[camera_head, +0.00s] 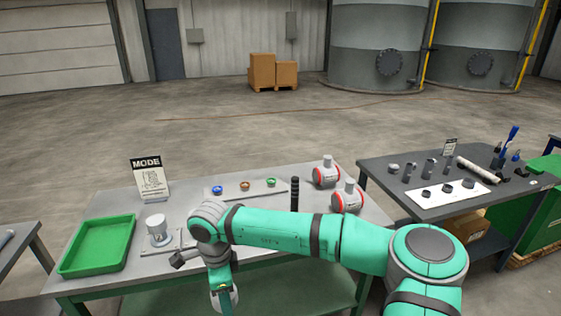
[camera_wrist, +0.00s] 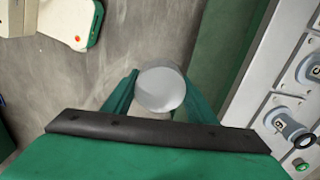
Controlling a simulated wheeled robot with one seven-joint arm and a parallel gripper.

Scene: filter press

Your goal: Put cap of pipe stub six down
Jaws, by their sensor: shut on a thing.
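My gripper (camera_wrist: 160,100) is shut on a pale grey round cap (camera_wrist: 161,86), seen end-on between its two green fingers in the wrist view. In the head view my gripper (camera_head: 224,292) hangs low in front of the near table's front edge, and part of the pale cap (camera_head: 234,298) shows beside it. On the table a white, upright cylindrical piece (camera_head: 157,229) stands on a grey plate (camera_head: 150,249), to the left of my arm. In the wrist view two round fittings with dark marks, one of them here (camera_wrist: 286,127), sit on a grey plate at right; I cannot read a six.
A green tray (camera_head: 98,245) lies at the table's left end. A MODE sign (camera_head: 149,178), a strip with coloured rings (camera_head: 246,188), a black upright post (camera_head: 294,194) and two red-and-white fittings (camera_head: 347,197) stand further back. The dark right-hand table (camera_head: 430,208) holds several pipe pieces.

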